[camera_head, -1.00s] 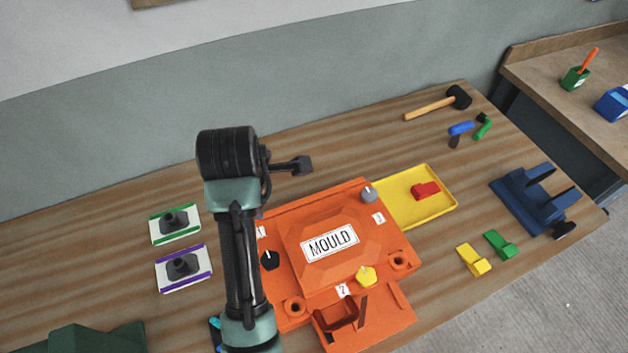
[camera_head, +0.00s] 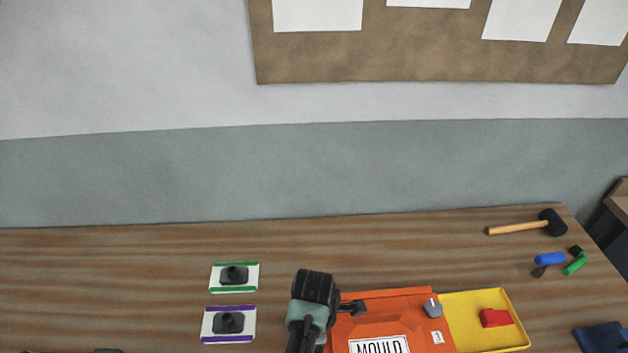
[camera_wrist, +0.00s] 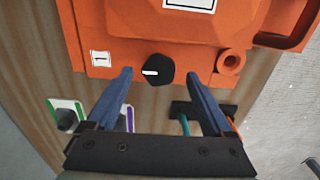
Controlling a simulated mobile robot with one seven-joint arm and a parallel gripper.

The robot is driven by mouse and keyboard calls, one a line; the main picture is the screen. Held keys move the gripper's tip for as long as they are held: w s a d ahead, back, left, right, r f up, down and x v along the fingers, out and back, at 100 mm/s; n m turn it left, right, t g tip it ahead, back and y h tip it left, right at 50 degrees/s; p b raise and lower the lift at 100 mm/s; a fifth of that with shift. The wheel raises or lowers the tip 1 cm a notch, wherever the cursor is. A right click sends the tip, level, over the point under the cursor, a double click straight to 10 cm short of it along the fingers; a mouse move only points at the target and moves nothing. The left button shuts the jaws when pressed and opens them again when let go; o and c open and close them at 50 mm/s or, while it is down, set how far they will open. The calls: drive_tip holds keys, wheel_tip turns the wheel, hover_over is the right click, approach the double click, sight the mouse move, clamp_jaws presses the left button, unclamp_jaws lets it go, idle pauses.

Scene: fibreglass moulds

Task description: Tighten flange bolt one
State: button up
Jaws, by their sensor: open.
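The orange mould (camera_head: 400,300) lies on the bench at the bottom of the head view, cut off by the frame edge. In the wrist view its flange (camera_wrist: 195,58) carries a black bolt knob (camera_wrist: 158,70) with a white pointer line, beside a label reading 1 (camera_wrist: 100,58). My gripper (camera_wrist: 164,74) is open, with one blue finger on each side of the black knob in the picture. Nothing is held between the fingers, and I cannot tell how far above the knob they are. A grey knob (camera_head: 433,308) by label 3 (camera_head: 437,337) shows in the head view.
A yellow tray (camera_head: 460,325) with a red piece (camera_head: 496,318) stands right of the mould. Green-edged (camera_head: 234,277) and purple-edged (camera_head: 229,324) cards with dark knobs lie left. A mallet (camera_head: 530,224) and small tools (camera_head: 560,260) lie back right.

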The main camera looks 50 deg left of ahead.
drive_tip(key=shift+f, duration=0.7)
clamp_jaws()
